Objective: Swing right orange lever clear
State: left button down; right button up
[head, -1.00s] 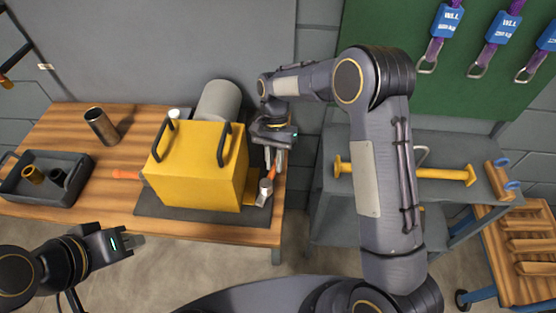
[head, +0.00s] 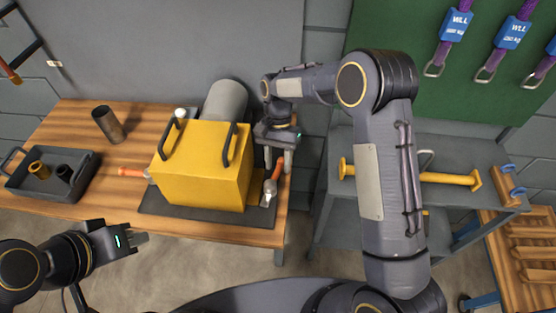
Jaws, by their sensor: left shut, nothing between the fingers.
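The yellow casing (head: 205,175) stands on a dark mat, with two dark handles on top. The right orange lever (head: 276,180) is beside its right side, on a silver pivot piece (head: 269,193). The left orange lever (head: 131,172) sticks out to the left of the casing. My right gripper (head: 278,168) points down by the right lever, its fingers apart, one on each side of the lever's upper end; I cannot tell whether they touch it. My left gripper (head: 142,238) is shut and empty in front of the table, at the lower left.
A grey cylinder (head: 226,98) lies behind the casing. A dark tray (head: 50,178) with small round parts and an upright metal tube (head: 108,125) are at the left. A grey cart (head: 440,150) with a yellow bar (head: 440,178) stands right of the table.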

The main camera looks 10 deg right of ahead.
pick_arm(q)
jog(key=shift+f+b, duration=0.4)
pick_arm(e)
jog(key=v, duration=0.7)
jog(key=shift+r, duration=0.4)
jog(key=shift+w, duration=0.15)
jog(key=shift+c, duration=0.3)
